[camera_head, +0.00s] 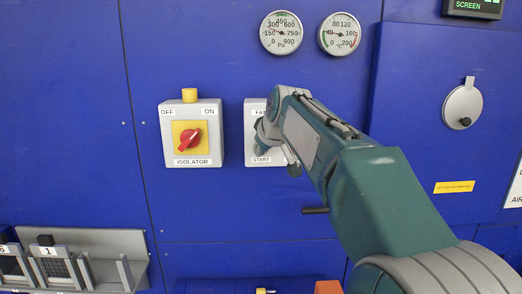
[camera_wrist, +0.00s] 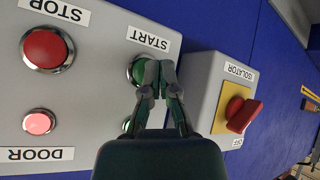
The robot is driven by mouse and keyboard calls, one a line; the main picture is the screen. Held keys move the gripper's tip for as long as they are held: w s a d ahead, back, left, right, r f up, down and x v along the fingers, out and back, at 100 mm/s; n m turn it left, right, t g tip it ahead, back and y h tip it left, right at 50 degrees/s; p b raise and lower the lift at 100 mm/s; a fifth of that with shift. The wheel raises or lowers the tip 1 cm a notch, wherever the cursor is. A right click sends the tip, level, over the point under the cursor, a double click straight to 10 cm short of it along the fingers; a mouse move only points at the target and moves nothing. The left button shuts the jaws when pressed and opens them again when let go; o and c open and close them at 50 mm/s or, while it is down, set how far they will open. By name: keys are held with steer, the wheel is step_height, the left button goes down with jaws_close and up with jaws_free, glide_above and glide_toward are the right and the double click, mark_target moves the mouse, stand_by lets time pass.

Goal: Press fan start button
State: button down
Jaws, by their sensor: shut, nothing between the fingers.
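The fan control box (camera_head: 253,154) is a light grey box on the blue wall, mostly hidden behind my arm in the head view. In the wrist view the green start button (camera_wrist: 136,70) sits below the upside-down START label (camera_wrist: 148,39). My gripper (camera_wrist: 152,78) is shut and empty, its fingertips over the right part of the green button. I cannot tell whether they touch it. A red stop button (camera_wrist: 45,48) is to the left. Another green round part (camera_wrist: 127,126) is partly hidden by the fingers.
The isolator box (camera_head: 193,150) with a red rotary handle (camera_head: 189,140) stands left of the fan box. Two round gauges (camera_head: 281,33) are above. A lit pink-red light (camera_wrist: 38,122) sits by the DOOR label. A rack (camera_head: 80,262) is at lower left.

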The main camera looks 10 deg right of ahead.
steer(key=shift+s, duration=0.5)
steer(key=shift+s+a, duration=0.2)
steer(key=shift+s, duration=0.65)
steer(key=shift+s+a, duration=0.15)
steer(key=shift+s, duration=0.65)
steer(key=shift+s+a, duration=0.2)
steer(key=shift+s, duration=0.65)
steer(key=s+f+m+g, duration=0.2)
steer(key=s+f, duration=0.8)
steer(key=s, duration=0.4)
steer(key=s+f+m+g+h, duration=0.1)
steer(key=s+f+m, duration=0.2)
steer(key=s+f, duration=0.7)
steer(key=s, duration=0.5)
steer(key=shift+d+f+g, duration=0.2)
steer(key=shift+g, duration=0.2)
steer(key=shift+w, duration=0.1)
